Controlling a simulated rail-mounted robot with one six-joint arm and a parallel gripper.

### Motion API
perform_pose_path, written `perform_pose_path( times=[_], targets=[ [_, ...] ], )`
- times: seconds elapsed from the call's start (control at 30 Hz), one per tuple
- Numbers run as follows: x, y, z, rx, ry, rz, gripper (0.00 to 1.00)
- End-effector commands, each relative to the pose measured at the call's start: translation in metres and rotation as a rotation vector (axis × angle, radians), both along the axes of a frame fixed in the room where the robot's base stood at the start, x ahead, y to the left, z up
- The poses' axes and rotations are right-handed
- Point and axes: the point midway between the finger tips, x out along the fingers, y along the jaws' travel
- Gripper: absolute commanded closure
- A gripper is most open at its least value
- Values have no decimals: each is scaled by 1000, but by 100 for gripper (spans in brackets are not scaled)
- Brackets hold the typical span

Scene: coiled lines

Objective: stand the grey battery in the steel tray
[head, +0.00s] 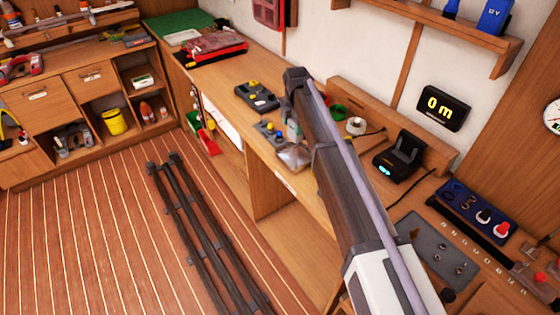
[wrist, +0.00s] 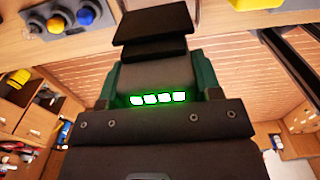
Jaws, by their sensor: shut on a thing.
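My gripper (wrist: 160,82) is shut on the grey battery (wrist: 155,75), which has a dark end pointing to the top of the wrist view. A row of lit green-white squares shows at its near side. In the head view my arm hides most of my gripper, and a small grey-green part shows below it over the bench front. The steel tray (head: 293,156) is a small shiny shape at the bench's front edge, just below my gripper. Whether the battery touches the tray is hidden. I cannot make out the tray in the wrist view.
A grey control box with blue and yellow knobs (head: 268,130) stands left of the tray; it also shows in the wrist view (wrist: 80,18). A dark device (head: 257,96) lies behind it. A black charger (head: 400,155) stands to the right. Dark rails (head: 190,220) lie on the floor.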

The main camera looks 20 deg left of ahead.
Motion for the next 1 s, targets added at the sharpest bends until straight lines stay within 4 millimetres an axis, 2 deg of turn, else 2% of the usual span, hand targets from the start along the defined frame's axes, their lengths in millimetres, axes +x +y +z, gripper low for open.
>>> perform_pose_path(
  times=[0.07,0.13,0.33,0.4,0.53,0.73,0.83,0.87,1.0],
  targets=[
    [0,0,-2,0,0,-4,75],
    [0,0,-13,0,0,-3,75],
    [0,0,-63,0,0,-2,75],
    [0,0,-69,0,0,-2,75],
    [0,0,-67,0,0,-1,75],
    [0,0,-105,0,0,-1,75],
    [0,0,-102,0,0,-1,75],
    [0,0,-101,0,0,-1,80],
    [0,0,-101,0,0,-1,80]
  ],
)
